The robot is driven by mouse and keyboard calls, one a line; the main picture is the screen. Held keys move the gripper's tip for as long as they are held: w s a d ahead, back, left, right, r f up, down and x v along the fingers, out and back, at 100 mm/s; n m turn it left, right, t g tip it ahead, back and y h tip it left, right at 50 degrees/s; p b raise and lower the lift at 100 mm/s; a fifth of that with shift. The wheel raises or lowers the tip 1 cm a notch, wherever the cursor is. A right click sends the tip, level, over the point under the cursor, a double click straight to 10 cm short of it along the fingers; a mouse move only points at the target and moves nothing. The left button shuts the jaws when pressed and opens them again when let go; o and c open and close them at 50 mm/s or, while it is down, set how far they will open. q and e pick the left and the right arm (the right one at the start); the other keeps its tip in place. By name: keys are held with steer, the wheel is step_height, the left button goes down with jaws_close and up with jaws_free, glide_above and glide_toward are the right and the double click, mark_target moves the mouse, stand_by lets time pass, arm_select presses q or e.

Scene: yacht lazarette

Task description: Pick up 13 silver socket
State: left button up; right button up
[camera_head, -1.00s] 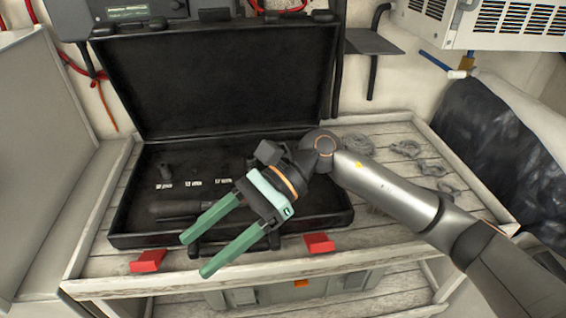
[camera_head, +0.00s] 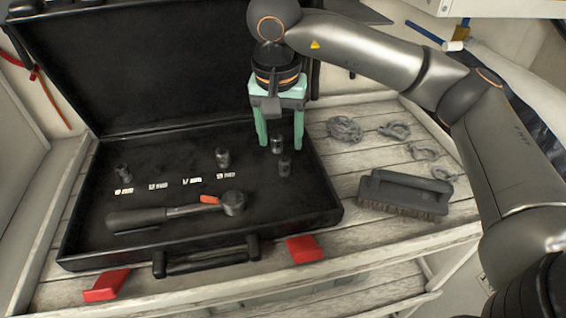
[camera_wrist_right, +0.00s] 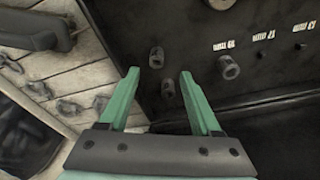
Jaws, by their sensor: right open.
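Two small dark sockets stand loose at the right end of the open case, without labels beside them. The rear one (camera_head: 277,145) is at the fingertips of my right gripper (camera_head: 279,140). The front one (camera_head: 285,167) stands just in front of it. In the right wrist view, the rear socket (camera_wrist_right: 168,90) shows between the open green fingers (camera_wrist_right: 158,75), near their tips, and the front socket (camera_wrist_right: 156,57) lies beyond them. I cannot tell which of the two is the 13. The 13 mm label (camera_wrist_right: 300,27) has no socket beside it. My left gripper is out of view.
The black case (camera_head: 90,230) also holds a ratchet (camera_head: 165,213), a socket at the left label (camera_head: 123,173) and one at the 19 mm label (camera_head: 222,158). Its raised lid stands behind.

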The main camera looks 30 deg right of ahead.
mark_target(284, 160)
steer(key=f, duration=0.2)
steer(key=d+f, duration=0.1)
steer(key=f, duration=0.4)
steer(key=shift+w+d+f, duration=0.15)
steer(key=shift+w+f, duration=0.15)
steer(key=shift+w, duration=0.1)
jaws_close()
